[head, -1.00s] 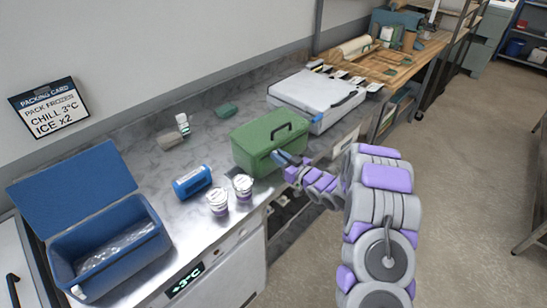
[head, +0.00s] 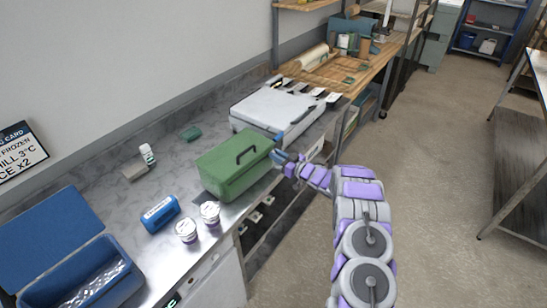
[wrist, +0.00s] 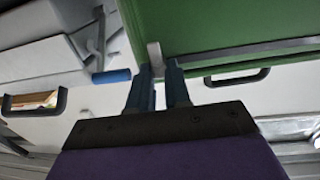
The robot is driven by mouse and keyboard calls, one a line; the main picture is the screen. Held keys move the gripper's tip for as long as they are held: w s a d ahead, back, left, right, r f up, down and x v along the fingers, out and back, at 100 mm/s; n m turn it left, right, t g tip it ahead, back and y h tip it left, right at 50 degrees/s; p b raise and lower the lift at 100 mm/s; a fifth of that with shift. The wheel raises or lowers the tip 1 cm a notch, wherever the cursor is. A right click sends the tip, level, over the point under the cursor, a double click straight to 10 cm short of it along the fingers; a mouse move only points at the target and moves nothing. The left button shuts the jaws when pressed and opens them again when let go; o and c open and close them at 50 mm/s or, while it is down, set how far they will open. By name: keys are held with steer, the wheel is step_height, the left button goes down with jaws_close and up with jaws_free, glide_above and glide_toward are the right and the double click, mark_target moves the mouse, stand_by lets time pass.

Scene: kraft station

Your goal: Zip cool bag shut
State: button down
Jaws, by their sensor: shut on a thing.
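The cool bag (head: 235,170) is a green box shape with a dark handle on top. It stands upright on the worktop, and its lid looks down. My gripper (head: 277,156) is at the bag's right end, near the front corner. In the wrist view the two blue fingers (wrist: 159,88) are closed about a small pale tab (wrist: 155,56) at the edge of the green bag (wrist: 215,25). The tab looks like the zip pull. The zip line itself is too small to make out in the head view.
A white flat case (head: 275,108) stands just behind the bag. An open blue box (head: 85,280) is at the lower left. Open floor (head: 430,170) lies to the right.

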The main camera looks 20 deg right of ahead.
steer(key=shift+a, duration=0.6)
steer(key=c, duration=1.4)
jaws_free()
steer(key=shift+w, duration=0.1)
steer(key=o, duration=0.4)
steer(key=shift+d, duration=0.45)
steer(key=shift+c, duration=0.2)
steer(key=p+v, duration=0.1)
steer(key=v, duration=1.6)
steer(key=shift+d, duration=0.25)
steer(key=shift+d+f, duration=0.1)
steer(key=shift+f, duration=0.05)
